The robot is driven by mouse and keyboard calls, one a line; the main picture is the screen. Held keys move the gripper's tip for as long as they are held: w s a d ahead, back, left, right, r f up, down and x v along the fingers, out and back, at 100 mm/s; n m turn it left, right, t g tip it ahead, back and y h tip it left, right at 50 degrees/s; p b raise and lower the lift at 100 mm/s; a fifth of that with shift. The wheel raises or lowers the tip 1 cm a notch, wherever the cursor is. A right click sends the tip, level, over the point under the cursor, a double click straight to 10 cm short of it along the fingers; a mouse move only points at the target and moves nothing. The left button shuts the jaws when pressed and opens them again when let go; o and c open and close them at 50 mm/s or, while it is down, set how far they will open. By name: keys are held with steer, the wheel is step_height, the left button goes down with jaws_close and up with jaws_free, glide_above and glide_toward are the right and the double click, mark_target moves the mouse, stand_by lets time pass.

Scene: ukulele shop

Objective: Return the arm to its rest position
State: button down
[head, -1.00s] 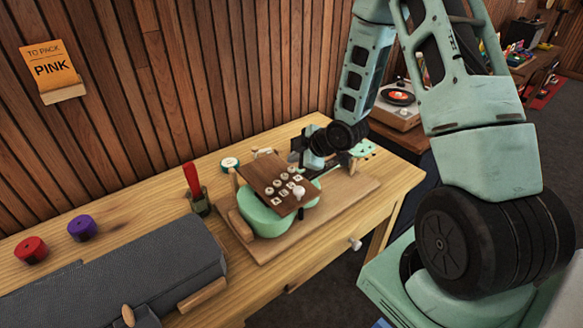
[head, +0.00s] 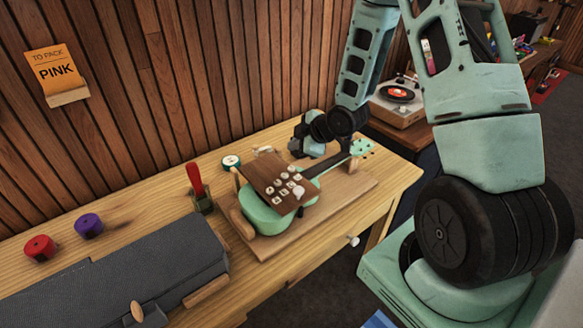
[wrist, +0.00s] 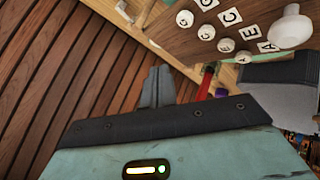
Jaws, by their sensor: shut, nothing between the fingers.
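My gripper (head: 299,143) is above the back edge of the workbench, near the wood wall, behind the ukulele's neck and apart from it. In the wrist view its fingers (wrist: 158,84) are together and empty. The mint-green ukulele (head: 263,219) lies on a wooden board (head: 345,193), its neck pointing to the back right. A tilted brown panel (head: 279,186) with round pegs, letter labels and a white knob covers part of the ukulele's body; the panel also shows in the wrist view (wrist: 196,42). My arm comes in from the right.
A red-handled tool stands in a small holder (head: 202,202), with a round green-and-white item (head: 231,162) behind it. Red (head: 39,248) and purple (head: 89,225) spools and a dark grey case (head: 120,280) are at left. A record player (head: 398,102) stands beyond the bench.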

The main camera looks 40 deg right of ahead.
stand_by(0.3)
steer(key=s+a+r+m+g+b, duration=0.1)
steer(key=s+a+r+g, duration=0.3)
steer(key=a, duration=0.6)
steer(key=s+a+r+m+g+b, duration=0.1)
steer(key=s+a+r, duration=0.2)
steer(key=s+a, duration=0.5)
steer(key=s+a+r+g, duration=0.1)
steer(key=s+a, duration=0.2)
steer(key=s, duration=0.3)
steer(key=s+a+r+m+g+h+b, duration=0.1)
steer(key=s+a, duration=0.1)
steer(key=s, duration=0.3)
steer(key=s+a+r+m+g, duration=0.1)
steer(key=s+a+r+g, duration=0.1)
steer(key=s, duration=0.4)
steer(key=shift+s+a+h, duration=0.3)
steer(key=shift+a, duration=0.55)
